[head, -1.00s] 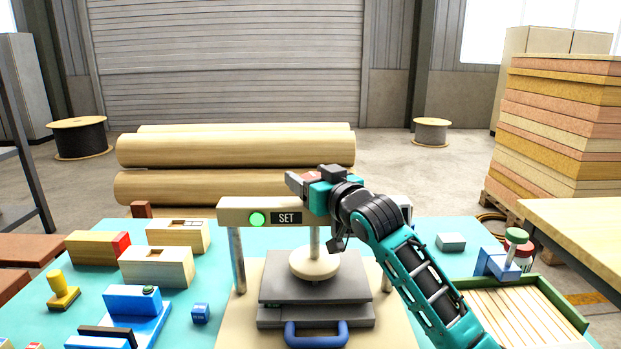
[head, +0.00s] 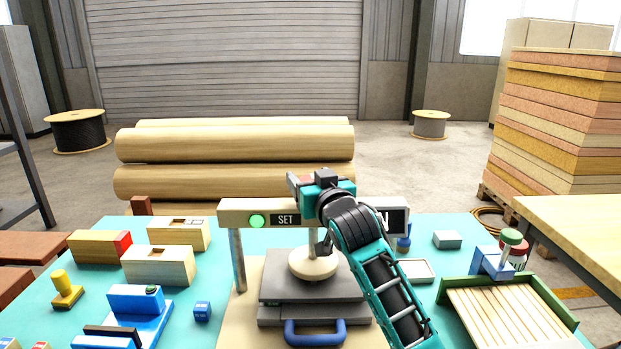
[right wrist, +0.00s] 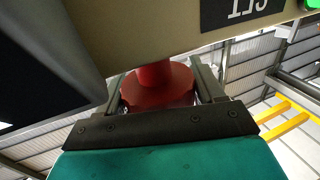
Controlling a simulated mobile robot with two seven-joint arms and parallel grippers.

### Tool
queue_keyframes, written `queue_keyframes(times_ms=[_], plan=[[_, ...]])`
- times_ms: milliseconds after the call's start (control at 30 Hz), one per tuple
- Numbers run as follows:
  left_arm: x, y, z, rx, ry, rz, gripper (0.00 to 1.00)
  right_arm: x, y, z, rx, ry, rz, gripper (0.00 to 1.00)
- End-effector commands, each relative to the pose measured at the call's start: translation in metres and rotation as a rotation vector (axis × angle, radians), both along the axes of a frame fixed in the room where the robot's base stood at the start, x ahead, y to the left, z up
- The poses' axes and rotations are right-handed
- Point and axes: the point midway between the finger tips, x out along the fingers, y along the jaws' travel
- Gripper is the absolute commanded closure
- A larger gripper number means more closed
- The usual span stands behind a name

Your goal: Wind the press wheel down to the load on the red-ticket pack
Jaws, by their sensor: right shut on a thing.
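The press stands at the middle of the table, with a beige crossbeam (head: 245,211), a round pale pressing foot (head: 313,263) and a dark grey upper plate (head: 290,289). The foot rests on that plate. My right gripper (head: 308,182) is above the crossbeam, shut on the red press wheel (right wrist: 158,86), which shows between its fingers in the right wrist view. A green lamp (head: 257,221) glows beside a "SET" label (head: 286,219). A dark display (head: 396,221) is partly hidden by my arm. I cannot make out a red ticket between the plates. My left gripper is out of view.
A blue handle (head: 315,333) sticks out at the press front. Wooden boxes (head: 158,265), a blue device (head: 135,299) and a yellow-knobbed stamp (head: 64,288) stand at left. A green-rimmed slatted tray (head: 508,311) and a grey block (head: 447,240) are at right.

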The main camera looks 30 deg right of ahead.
Motion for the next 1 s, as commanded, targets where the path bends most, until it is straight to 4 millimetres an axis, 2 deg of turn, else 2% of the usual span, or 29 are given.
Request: queue_keyframes(times_ms=[67,100,300,533,667,767,1000], plan=[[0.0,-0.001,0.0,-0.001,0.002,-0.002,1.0,0.0,0.0,0.001,0.0,-0.002,0.0,0.63],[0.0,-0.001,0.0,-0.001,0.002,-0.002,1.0,0.0,0.0,0.001,0.0,-0.002,0.0,0.3],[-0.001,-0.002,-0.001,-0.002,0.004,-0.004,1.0,0.0,0.0,0.001,0.0,-0.002,0.001,0.12],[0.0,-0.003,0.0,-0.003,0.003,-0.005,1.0,0.0,0.0,0.0,-0.001,-0.001,0.001,0.12],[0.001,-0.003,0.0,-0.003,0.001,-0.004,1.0,-0.007,0.002,0.0,-0.001,0.0,0.002,0.12],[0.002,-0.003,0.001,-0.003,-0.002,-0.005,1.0,-0.02,0.005,0.0,-0.001,-0.001,0.002,0.12],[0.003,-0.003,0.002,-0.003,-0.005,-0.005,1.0,-0.067,0.016,-0.001,0.0,0.001,0.002,0.12]])
